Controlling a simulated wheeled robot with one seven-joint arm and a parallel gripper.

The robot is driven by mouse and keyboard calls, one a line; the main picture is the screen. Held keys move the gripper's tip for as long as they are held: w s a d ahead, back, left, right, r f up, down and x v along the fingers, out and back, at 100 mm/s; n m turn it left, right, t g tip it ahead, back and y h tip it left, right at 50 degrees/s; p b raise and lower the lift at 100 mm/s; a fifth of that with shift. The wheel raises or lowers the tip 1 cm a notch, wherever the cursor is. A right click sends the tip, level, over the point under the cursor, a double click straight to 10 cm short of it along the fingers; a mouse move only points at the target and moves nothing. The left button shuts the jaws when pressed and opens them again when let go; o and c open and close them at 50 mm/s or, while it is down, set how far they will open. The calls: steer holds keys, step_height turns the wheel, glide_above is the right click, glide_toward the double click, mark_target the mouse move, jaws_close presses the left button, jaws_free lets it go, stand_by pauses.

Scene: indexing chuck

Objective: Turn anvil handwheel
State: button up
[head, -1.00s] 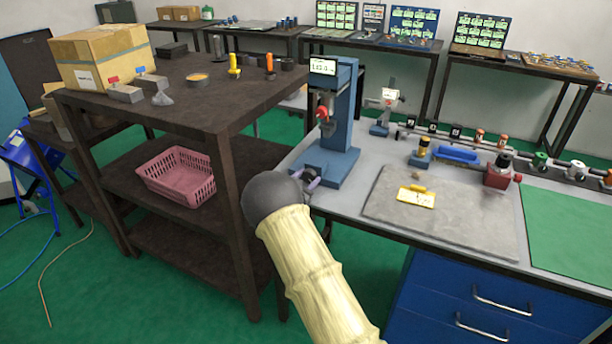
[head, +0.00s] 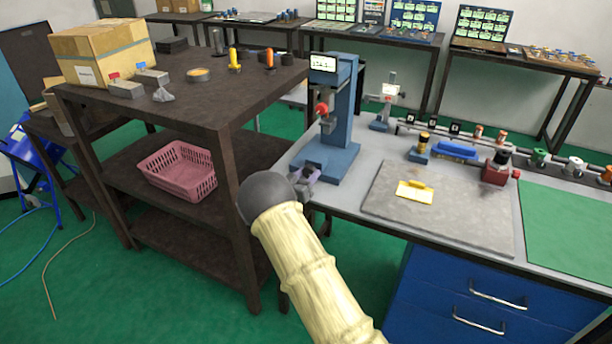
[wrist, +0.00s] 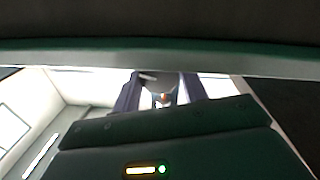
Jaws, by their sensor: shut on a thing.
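The blue bench stand (head: 343,125) has a small lit display (head: 323,63) on top and a red round part (head: 322,109) on its head. Its base (head: 345,157) reaches the bench's left edge. My gripper (head: 307,186) is low at the front left of this base, close to it. In the wrist view my gripper's two purple-grey fingers (wrist: 160,92) stand a little apart, shut on a dark thing between them. I cannot make out its shape or whether it is the anvil handwheel.
A dark shelf rack (head: 215,105) stands close on the left, with a pink basket (head: 180,168) on its middle shelf. On the bench are a grey mat (head: 450,215) with a yellow piece (head: 415,190) and a red-based device (head: 498,170). Green floor shows below.

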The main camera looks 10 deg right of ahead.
steer(key=shift+f, duration=0.2)
steer(key=o, duration=1)
steer(key=shift+r, duration=0.1)
steer(key=shift+s+a, duration=0.1)
steer(key=b+v, duration=0.1)
steer(key=v, duration=1.6)
steer(key=shift+b, duration=0.4)
steer(key=shift+r, duration=0.1)
steer(key=shift+c, duration=0.2)
